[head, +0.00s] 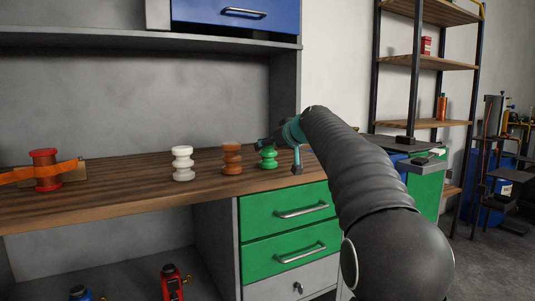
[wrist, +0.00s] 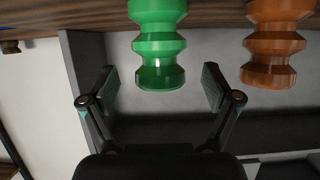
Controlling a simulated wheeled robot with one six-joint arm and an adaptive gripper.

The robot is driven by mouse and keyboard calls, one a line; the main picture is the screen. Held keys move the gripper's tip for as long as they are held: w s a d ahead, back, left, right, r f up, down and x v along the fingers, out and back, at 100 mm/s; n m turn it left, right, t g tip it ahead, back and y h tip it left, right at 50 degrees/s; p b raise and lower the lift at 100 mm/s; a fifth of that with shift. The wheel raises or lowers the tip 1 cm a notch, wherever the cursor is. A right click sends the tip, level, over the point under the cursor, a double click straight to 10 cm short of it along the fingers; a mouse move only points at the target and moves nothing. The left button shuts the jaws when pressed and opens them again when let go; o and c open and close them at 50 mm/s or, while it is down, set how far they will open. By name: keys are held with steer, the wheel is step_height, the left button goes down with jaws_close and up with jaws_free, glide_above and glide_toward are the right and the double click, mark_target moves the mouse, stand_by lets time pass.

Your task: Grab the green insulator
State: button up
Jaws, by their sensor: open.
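The green insulator (head: 268,158) stands upright on the wooden workbench (head: 110,190), right of the brown insulator (head: 232,158) and the white insulator (head: 182,163). My gripper (head: 283,150) is at the bench, just beside the green insulator, and partly covers it in the head view. In the wrist view, which looks upside down, the green insulator (wrist: 159,48) lies between the lines of my open fingers (wrist: 160,88), with its top near the fingertips. No finger visibly touches it. The brown insulator (wrist: 274,42) stands outside the finger on the picture's right.
A red spool with an orange belt (head: 45,170) sits at the bench's left. Green drawers (head: 290,212) are below the bench, and a blue drawer unit (head: 236,14) is above. A shelf rack (head: 430,62) stands at the right. The bench front is clear.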

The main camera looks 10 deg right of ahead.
steer(key=x, duration=0.3)
steer(key=shift+w, duration=0.1)
steer(key=c, duration=1.5)
steer(key=shift+c, duration=0.2)
steer(key=shift+r, duration=0.2)
